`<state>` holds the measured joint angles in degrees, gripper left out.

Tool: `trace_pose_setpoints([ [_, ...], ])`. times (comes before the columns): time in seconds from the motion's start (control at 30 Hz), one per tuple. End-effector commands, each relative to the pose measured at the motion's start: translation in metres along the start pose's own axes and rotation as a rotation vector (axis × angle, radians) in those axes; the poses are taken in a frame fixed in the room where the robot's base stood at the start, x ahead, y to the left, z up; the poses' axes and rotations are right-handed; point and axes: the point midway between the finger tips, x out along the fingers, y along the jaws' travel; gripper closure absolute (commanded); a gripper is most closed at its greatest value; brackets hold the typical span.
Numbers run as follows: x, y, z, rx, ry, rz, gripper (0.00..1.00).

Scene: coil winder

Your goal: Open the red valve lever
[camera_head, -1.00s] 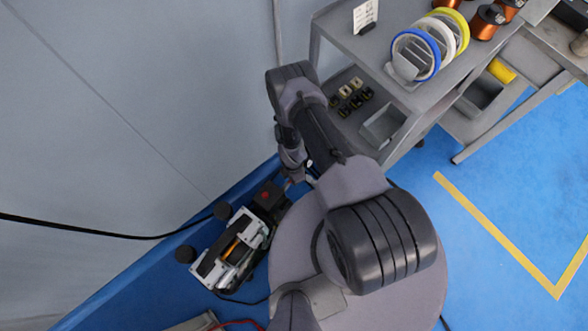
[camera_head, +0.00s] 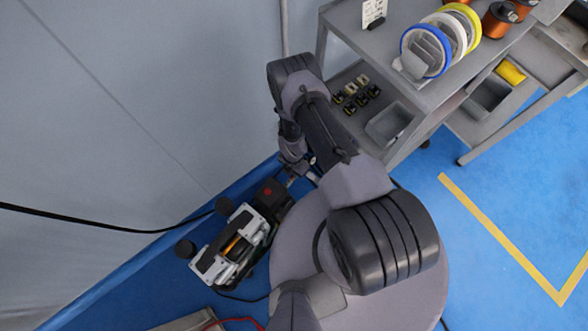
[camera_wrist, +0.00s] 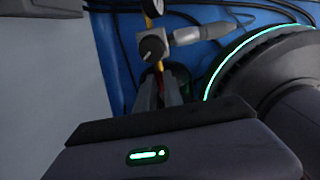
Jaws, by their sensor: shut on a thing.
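In the wrist view my gripper (camera_wrist: 160,92) is shut on a thin orange-red piece (camera_wrist: 157,68) below a grey valve block, which I take to be the red valve lever. The fingers hide most of it, so its angle cannot be told. The valve block (camera_wrist: 152,46) has a black round knob on its front, a grey cylindrical fitting on its right and a yellow-rimmed part above. In the head view my arm reaches down beside the wall, and the gripper and valve are too small and covered to make out.
A black and silver machine (camera_head: 238,245) stands on the blue floor by the wall, close to my base. A grey trolley (camera_head: 440,95) with spools stands at the upper right. Dark hoses (camera_wrist: 200,8) run behind the valve. Open floor (camera_head: 510,190) lies to the right.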

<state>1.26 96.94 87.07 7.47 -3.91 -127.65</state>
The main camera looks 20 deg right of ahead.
Motion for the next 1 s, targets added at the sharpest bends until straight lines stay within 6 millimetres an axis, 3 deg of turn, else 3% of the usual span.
trace_pose_setpoints([
  [0.23,0.000,0.000,0.000,-0.002,0.000,0.000,1.00],
  [0.27,0.000,0.000,0.000,-0.002,0.000,0.000,0.86],
  [0.37,0.000,0.000,0.000,-0.001,0.000,0.000,0.67],
  [0.7,-0.003,0.000,0.000,0.000,0.000,0.000,0.67],
  [0.83,-0.027,0.001,0.000,-0.001,0.000,0.001,0.67],
  [1.0,-0.078,0.001,0.000,0.001,-0.001,0.001,0.67],
])
